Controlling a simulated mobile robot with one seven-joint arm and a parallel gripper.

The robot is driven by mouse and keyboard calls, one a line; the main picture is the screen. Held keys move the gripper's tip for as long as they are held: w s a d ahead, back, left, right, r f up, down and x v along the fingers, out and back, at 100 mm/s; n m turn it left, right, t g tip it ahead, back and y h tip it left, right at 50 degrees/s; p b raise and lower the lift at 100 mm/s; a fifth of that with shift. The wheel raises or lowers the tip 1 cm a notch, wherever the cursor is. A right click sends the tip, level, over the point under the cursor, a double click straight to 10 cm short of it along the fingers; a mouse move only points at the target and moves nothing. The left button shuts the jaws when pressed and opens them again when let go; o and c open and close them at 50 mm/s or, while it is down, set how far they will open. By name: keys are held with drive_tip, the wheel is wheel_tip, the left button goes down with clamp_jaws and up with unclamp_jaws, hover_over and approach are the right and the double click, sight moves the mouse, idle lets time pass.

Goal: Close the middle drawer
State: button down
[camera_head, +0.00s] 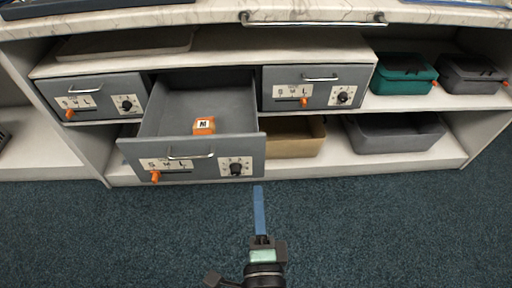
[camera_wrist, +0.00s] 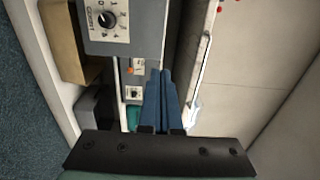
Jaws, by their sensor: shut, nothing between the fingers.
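The middle drawer (camera_head: 161,172) is grey and pulled far out of the shelf unit. Its front has a metal handle, a black dial and an orange slider knob. An orange block marked M (camera_head: 204,125) lies inside it. My gripper (camera_head: 258,188) is shut and empty, its blue fingers just below the drawer front's right corner in the head view; contact cannot be told. In the wrist view the blue fingers (camera_wrist: 160,75) are together. A grey panel with a dial (camera_wrist: 106,22) is at upper left there; I cannot tell which drawer it belongs to.
The left drawer (camera_head: 95,95) and right drawer (camera_head: 317,87) sit flush in the unit. A teal case (camera_head: 403,75) and a grey case (camera_head: 470,75) stand on the right shelf. A tan bin (camera_head: 297,137) and a grey bin (camera_head: 395,134) are below. Carpet in front is clear.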

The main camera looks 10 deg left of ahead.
sight(253, 138)
drive_tip(key=p+x, duration=0.2)
drive_tip(key=x, duration=1)
drive_tip(key=shift+w+a, duration=0.15)
drive_tip(key=shift+w, duration=0.2)
